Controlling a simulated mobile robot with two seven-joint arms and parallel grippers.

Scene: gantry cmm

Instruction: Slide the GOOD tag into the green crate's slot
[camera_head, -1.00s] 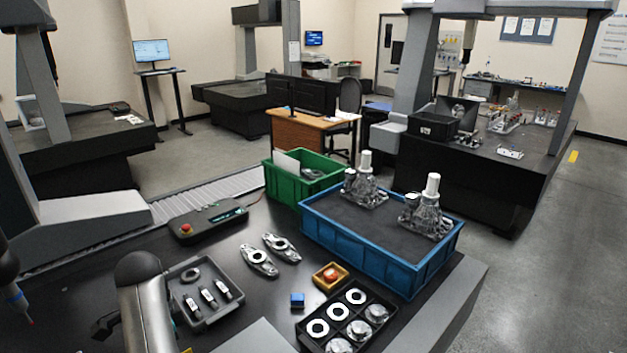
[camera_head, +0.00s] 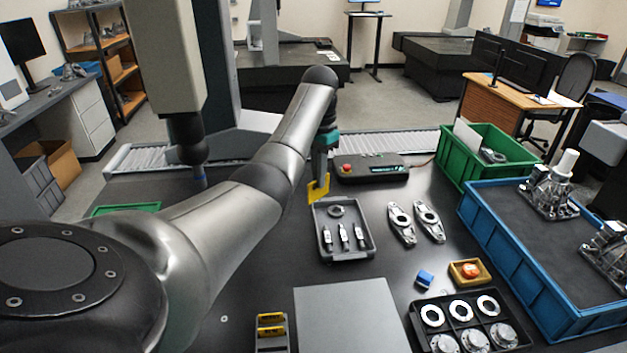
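My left gripper (camera_head: 321,168), dark with teal parts, points down over the table behind the small parts tray. It appears shut on a yellow tag (camera_head: 318,189), held upright; no writing on it is readable. The green crate (camera_head: 476,176) stands to the right at the table's back edge. A metal part and a pale upright sheet (camera_head: 467,137) show in it; I cannot make out its slot. The held tag is well left of the crate. A dark holder (camera_head: 272,345) with yellow tags is at the front. My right gripper is not in view.
Between tag and crate lie a control box (camera_head: 372,168) with a red button and two metal links (camera_head: 415,222). The dark tray (camera_head: 343,248) sits just in front of the gripper. A blue crate (camera_head: 530,285) with castings adjoins the green crate.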

